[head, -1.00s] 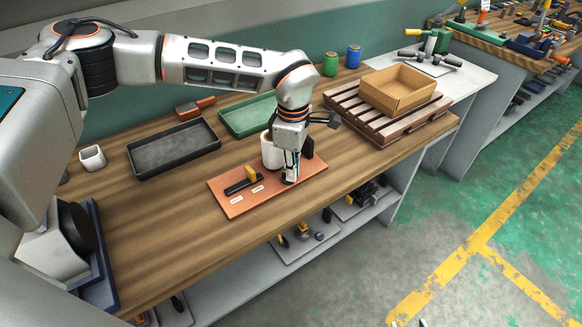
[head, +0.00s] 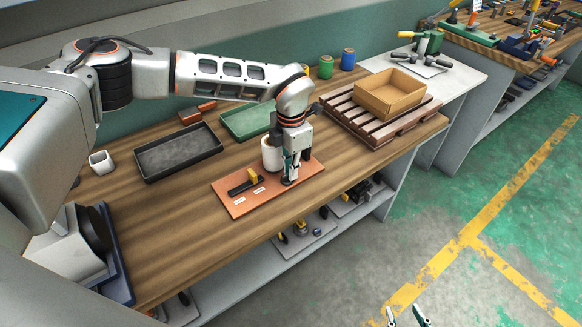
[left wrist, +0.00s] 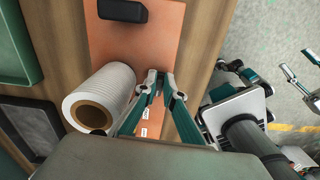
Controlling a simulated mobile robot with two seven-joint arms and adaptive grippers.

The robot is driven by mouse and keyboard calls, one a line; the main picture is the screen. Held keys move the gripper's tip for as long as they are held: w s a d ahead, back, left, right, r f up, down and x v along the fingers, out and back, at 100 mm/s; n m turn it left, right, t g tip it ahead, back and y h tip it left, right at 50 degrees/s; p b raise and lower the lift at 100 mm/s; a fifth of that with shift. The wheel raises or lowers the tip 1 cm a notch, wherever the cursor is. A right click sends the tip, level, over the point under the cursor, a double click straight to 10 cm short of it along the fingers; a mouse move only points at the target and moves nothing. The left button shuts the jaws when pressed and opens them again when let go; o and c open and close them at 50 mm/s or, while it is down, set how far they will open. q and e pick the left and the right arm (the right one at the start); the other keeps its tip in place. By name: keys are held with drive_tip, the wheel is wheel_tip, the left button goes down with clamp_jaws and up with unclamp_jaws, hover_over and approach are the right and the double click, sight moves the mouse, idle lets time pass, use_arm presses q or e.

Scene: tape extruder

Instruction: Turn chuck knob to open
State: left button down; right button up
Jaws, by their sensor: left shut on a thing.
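My left gripper (head: 289,178) points down at the right part of an orange-brown board (head: 231,208) on the workbench. Its fingers are nearly together low over the board, just right of a white tape roll (head: 269,151). In the left wrist view the fingertips (left wrist: 160,78) are close together beside the roll (left wrist: 92,103). The chuck knob is hidden by the fingers; I cannot make out its shape. A black piece with a yellow part (head: 254,174) lies on the board's left part. My right gripper (head: 406,317) shows at the bottom edge, fingertips apart and empty.
A black tray (head: 178,172) and a green tray (head: 238,133) lie behind the board. A cardboard box (head: 390,108) stands on a slatted pallet (head: 408,128) at the right. A white cup (head: 101,161) stands at the left. The bench front is clear.

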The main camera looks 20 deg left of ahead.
use_arm(q)
drive_tip(key=shift+n, duration=0.4)
use_arm(e)
drive_tip(key=shift+w+r, duration=0.1)
drive_tip(key=shift+r, duration=0.2)
drive_tip(key=shift+f, duration=0.25)
use_arm(q)
drive_tip(key=c, duration=2.1)
unclamp_jaws()
drive_tip(key=shift+c, duration=0.2)
use_arm(e)
drive_tip(key=shift+d, duration=0.1)
drive_tip(key=shift+r, duration=0.1)
use_arm(q)
drive_tip(key=shift+r, duration=4)
